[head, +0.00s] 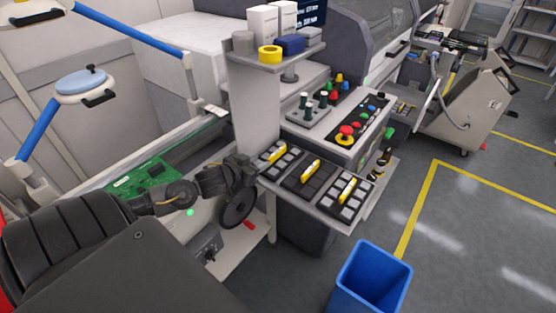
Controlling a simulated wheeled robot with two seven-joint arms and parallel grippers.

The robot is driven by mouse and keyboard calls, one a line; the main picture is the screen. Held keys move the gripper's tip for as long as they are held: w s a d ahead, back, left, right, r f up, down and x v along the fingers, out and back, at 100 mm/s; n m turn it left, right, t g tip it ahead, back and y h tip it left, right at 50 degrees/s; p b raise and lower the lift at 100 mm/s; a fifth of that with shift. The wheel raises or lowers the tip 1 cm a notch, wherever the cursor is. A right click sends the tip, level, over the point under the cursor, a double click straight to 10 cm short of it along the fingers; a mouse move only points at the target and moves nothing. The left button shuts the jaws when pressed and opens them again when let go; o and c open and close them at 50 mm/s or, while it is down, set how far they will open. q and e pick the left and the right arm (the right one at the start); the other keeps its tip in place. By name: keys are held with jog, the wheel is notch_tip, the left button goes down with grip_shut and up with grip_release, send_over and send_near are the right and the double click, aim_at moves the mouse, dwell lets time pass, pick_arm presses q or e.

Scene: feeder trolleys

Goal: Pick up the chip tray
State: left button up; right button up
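Three black trays with yellow bars across them lie in a row on a light shelf (292,203) at the middle of the head view. The left tray (288,164) and the right tray (353,204) hold pale grey squares. The middle tray (300,181) looks dark, with no pale squares. I cannot tell which one is the chip tray. My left gripper (250,174) is at the left end of the shelf, close beside the left tray. Its fingers are dark and blend with the arm, so their opening and any contact are unclear. My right gripper is not in view.
A control panel (362,128) with a red-and-yellow button stands behind the trays. An upper shelf (285,60) holds boxes and a yellow roll. A green circuit board (142,177) lies left of my arm. A blue bin (370,280) stands on the floor, with open floor to its right.

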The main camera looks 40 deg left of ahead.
aim_at(275, 153)
pick_arm(q)
jog(key=shift+x, duration=1.6)
jog(key=shift+w+r+p, duration=0.1)
jog(key=shift+w+p, duration=0.2)
jog(key=x, duration=0.2)
jog(key=p+x, duration=0.1)
jog(key=shift+w+r, duration=0.15)
jog(key=shift+w, duration=0.7)
grip_shut()
